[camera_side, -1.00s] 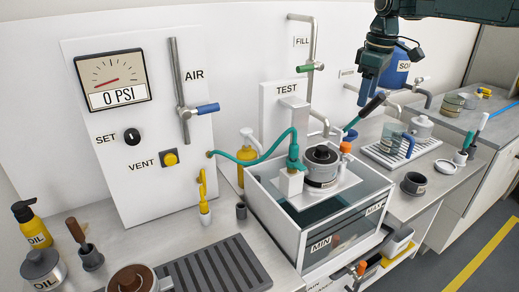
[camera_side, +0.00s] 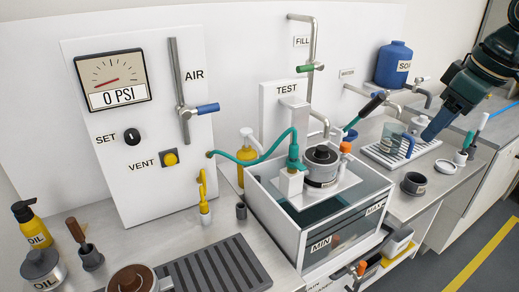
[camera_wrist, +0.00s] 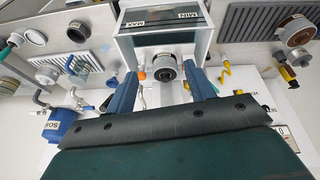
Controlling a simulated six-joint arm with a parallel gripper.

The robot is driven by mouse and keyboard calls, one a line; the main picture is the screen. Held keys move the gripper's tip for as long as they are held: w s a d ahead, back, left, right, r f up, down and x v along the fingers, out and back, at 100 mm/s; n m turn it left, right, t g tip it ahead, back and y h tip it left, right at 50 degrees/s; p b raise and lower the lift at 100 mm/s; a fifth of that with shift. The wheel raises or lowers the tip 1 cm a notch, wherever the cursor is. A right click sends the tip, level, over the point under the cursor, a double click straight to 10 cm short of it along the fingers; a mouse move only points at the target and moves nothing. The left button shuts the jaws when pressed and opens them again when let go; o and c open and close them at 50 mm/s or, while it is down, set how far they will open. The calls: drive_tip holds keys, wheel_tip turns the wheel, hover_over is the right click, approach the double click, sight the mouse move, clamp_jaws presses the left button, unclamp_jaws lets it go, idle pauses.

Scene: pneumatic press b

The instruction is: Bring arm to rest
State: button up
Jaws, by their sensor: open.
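My gripper (camera_side: 432,130) is at the right of the side view, raised near the drying rack and tilted downward to the left. In the wrist view my gripper (camera_wrist: 162,95) shows two blue fingers spread apart with nothing between them. The press tank (camera_side: 330,215) stands centre right with a round grey and black canister (camera_side: 320,165) on top. The tank also shows in the wrist view (camera_wrist: 165,40), beyond the fingertips and apart from them.
The panel's gauge (camera_side: 113,80) reads 0 PSI. A soap bottle (camera_side: 394,63), a tap and a drying rack (camera_side: 385,155) stand near my arm, with a dark cup (camera_side: 413,183) in front. A ribbed mat (camera_side: 215,268) lies at front. The floor at right is clear.

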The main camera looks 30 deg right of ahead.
drive_tip(key=s+a+f+m+t, duration=0.1)
drive_tip(key=s+f, duration=0.5)
drive_tip(key=s, duration=0.4)
drive_tip(key=shift+a+m, duration=0.25)
drive_tip(key=shift+m, duration=0.05)
